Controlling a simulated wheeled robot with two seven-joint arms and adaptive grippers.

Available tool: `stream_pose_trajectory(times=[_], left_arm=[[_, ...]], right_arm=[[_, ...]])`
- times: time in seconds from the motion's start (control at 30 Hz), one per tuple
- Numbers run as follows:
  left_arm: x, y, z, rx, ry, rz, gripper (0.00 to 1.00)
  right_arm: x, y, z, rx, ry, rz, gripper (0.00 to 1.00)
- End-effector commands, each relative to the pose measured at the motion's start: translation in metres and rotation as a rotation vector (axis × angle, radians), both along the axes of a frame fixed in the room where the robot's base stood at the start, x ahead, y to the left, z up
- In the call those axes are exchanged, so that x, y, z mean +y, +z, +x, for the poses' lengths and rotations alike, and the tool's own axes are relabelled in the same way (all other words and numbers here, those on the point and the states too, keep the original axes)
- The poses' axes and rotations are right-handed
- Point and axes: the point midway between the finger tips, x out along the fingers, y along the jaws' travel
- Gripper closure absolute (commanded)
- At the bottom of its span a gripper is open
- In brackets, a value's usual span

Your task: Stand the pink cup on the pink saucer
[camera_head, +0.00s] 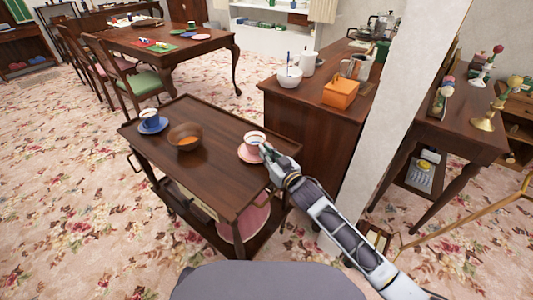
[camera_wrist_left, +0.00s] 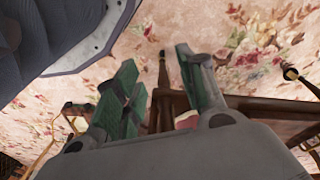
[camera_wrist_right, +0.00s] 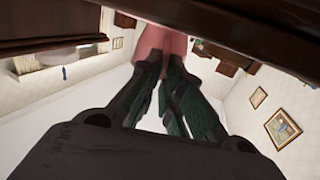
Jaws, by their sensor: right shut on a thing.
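The pink cup (camera_head: 254,137) is at the right end of the dark wooden cart. It looks upright and sits over the pink saucer (camera_head: 243,155); I cannot tell whether its base touches the saucer. My right gripper (camera_head: 266,149) is shut on the cup's near right side and hides part of it and of the saucer. In the right wrist view the pink cup (camera_wrist_right: 160,42) is between the fingertips (camera_wrist_right: 163,66). My left gripper (camera_wrist_left: 158,62) shows only in the left wrist view, with its fingers apart and nothing between them.
The cart top (camera_head: 205,180) also holds a wooden bowl (camera_head: 186,138) and a blue cup (camera_head: 151,117) on a blue saucer (camera_head: 154,126). A cabinet (camera_head: 310,120) stands close behind on the right, beside a white pillar (camera_head: 395,120). The cart's near middle is clear.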

Motion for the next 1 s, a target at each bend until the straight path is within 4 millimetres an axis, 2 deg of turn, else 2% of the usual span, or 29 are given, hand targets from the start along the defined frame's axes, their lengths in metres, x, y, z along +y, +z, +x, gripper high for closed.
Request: stream_pose_trajectory(times=[0.03,0.07,0.2,0.67,1.0], left_arm=[[0.000,0.000,0.000,0.000,0.000,0.000,0.60],[0.000,0.001,0.000,-0.001,0.000,0.000,0.60],[0.000,0.001,0.001,-0.001,-0.001,0.001,0.60],[0.000,0.001,0.001,-0.003,-0.001,0.000,0.60],[0.002,-0.009,-0.001,-0.004,0.002,0.002,0.60]], right_arm=[[0.000,-0.001,0.000,0.000,0.000,0.001,1.00],[0.000,-0.001,0.000,0.001,0.000,0.001,0.89],[0.000,-0.001,0.000,0.000,0.000,0.000,0.71],[-0.001,0.001,-0.001,0.001,0.000,-0.001,0.71],[-0.013,0.002,-0.018,0.002,-0.001,0.000,0.71]])
